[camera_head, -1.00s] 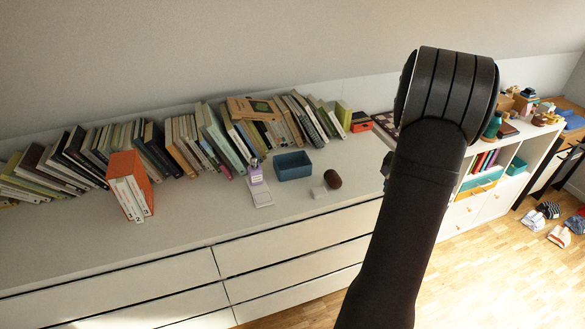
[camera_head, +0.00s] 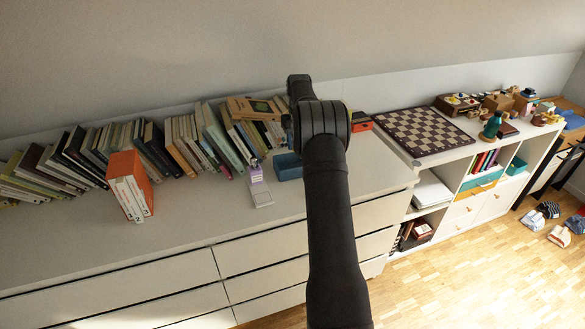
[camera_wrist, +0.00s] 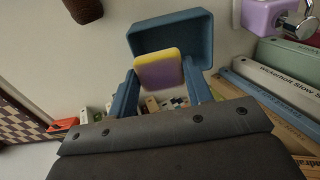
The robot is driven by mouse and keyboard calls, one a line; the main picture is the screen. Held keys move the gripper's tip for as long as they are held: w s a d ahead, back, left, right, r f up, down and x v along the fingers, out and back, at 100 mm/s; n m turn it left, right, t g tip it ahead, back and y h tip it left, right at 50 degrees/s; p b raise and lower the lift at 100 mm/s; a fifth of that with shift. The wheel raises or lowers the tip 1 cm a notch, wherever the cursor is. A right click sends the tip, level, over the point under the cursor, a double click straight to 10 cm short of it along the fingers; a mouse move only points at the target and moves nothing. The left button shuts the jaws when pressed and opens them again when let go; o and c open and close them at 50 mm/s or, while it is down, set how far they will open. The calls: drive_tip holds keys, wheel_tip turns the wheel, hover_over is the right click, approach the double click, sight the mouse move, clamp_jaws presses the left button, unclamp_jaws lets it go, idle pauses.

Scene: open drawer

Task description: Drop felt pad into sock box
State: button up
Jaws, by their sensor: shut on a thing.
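My gripper (camera_wrist: 160,78) is shut on a small purple and yellow pad, which I take to be the felt pad (camera_wrist: 158,72), in the wrist view. The blue open-topped box (camera_wrist: 171,35), probably the sock box, lies just beyond the pad in that view, and the pad overlaps its near edge in the picture. I cannot tell whether pad and box touch. In the head view the box (camera_head: 288,168) stands on the white dresser top, its right part hidden by my arm. My fingers and the pad are not clear there.
A row of books (camera_head: 200,140) stands along the wall behind the box. A purple holder (camera_head: 256,172) with a white card-like item is left of the box. A dark brown object (camera_wrist: 84,10) lies near the box.

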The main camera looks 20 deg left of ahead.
drive_tip(key=shift+a+f, duration=0.3)
drive_tip(key=shift+f, duration=2.75)
drive_tip(key=o, duration=1)
wheel_tip(320, 180, up, 18)
drive_tip(key=shift+f, duration=0.25)
drive_tip(key=shift+f, duration=0.1)
